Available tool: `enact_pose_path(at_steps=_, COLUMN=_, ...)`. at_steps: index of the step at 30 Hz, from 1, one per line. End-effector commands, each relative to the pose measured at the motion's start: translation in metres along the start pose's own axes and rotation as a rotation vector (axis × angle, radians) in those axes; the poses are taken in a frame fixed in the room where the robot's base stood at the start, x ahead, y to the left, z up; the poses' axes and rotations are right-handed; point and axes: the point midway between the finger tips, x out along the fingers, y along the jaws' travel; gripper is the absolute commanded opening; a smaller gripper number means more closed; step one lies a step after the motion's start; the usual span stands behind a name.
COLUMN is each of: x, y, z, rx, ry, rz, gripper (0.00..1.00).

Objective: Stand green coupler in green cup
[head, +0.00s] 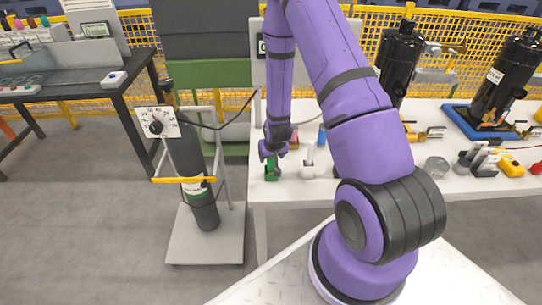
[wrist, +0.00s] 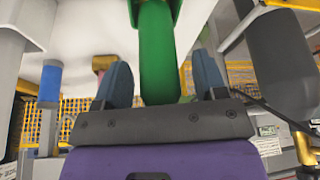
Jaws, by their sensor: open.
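The green coupler (wrist: 158,55) is a green cylinder seen between my gripper's two fingers in the wrist view. Its far end meets a wider green piece (wrist: 136,12), which looks like the green cup, cut off by the top edge. My gripper (wrist: 161,78) is open, with a finger on each side of the coupler and small gaps visible. In the head view my gripper (head: 272,157) is low over the left end of the white table, just above green parts (head: 271,172). There, coupler and cup are too small to tell apart. How deep the coupler sits is hidden.
Close to the right are a white fitting (head: 307,170), a blue cylinder (head: 321,134) and a red part (head: 293,141) on the white table (head: 300,192). A gas cylinder (head: 205,210) on a scale stands left of the table. Black compressors (head: 400,60) stand farther right.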

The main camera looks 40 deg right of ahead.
Motion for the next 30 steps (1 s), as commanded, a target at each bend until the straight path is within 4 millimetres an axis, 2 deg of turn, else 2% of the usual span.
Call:
enact_pose_path(at_steps=18, x=-0.086, y=0.000, z=-0.001, rx=0.000, ry=0.004, rz=0.000, gripper=0.65)
enact_pose_path(at_steps=24, x=-0.100, y=0.000, z=0.000, rx=0.000, ry=0.001, rz=0.000, gripper=0.65)
enact_pose_path(at_steps=30, x=-0.104, y=0.000, z=0.000, rx=0.000, ry=0.001, rz=0.000, gripper=0.65)
